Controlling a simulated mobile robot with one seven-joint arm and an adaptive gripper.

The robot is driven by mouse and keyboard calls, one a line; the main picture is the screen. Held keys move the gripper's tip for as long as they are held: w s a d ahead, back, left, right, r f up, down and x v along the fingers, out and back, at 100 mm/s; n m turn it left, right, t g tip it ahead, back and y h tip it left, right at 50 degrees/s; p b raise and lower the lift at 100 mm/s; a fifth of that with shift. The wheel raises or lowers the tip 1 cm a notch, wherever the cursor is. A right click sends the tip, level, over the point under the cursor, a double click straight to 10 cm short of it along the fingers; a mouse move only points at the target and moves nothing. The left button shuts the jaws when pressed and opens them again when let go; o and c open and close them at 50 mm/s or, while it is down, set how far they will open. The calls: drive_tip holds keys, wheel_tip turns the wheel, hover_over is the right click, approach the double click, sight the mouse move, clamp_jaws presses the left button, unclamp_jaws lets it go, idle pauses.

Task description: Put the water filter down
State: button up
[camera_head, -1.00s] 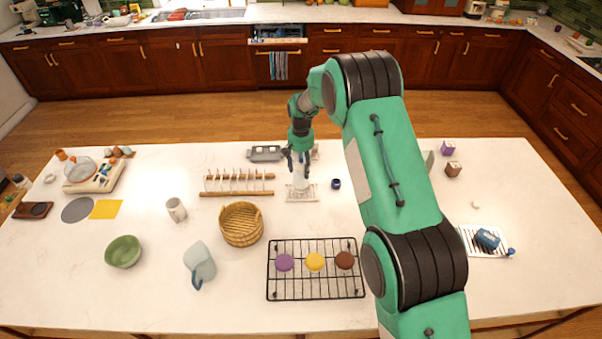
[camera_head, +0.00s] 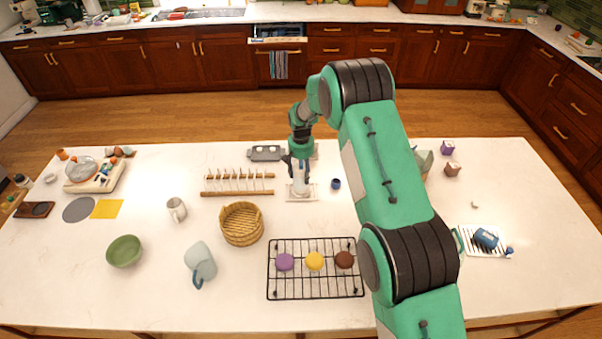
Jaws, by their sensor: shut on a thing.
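The water filter (camera_head: 299,188) is a small white, pale piece at the middle of the far half of the counter. My gripper (camera_head: 299,175) points down from above and is shut on it, hiding its upper part. The filter is at a small white slatted rack (camera_head: 312,196), within its outline in the picture. I cannot tell whether its base touches the rack.
A wooden peg rack (camera_head: 237,192) stands to the left and a small dark blue cup (camera_head: 336,183) close on the right. A grey tray (camera_head: 266,153) lies behind. A wicker basket (camera_head: 241,224) and a black wire rack (camera_head: 315,286) are nearer.

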drive_tip(key=shift+f, duration=0.1)
drive_tip(key=o, duration=1.5)
drive_tip(key=shift+o, duration=0.2)
wheel_tip(320, 180, up, 12)
drive_tip(key=shift+r+b, duration=0.1)
drive_tip(key=shift+b, duration=0.9)
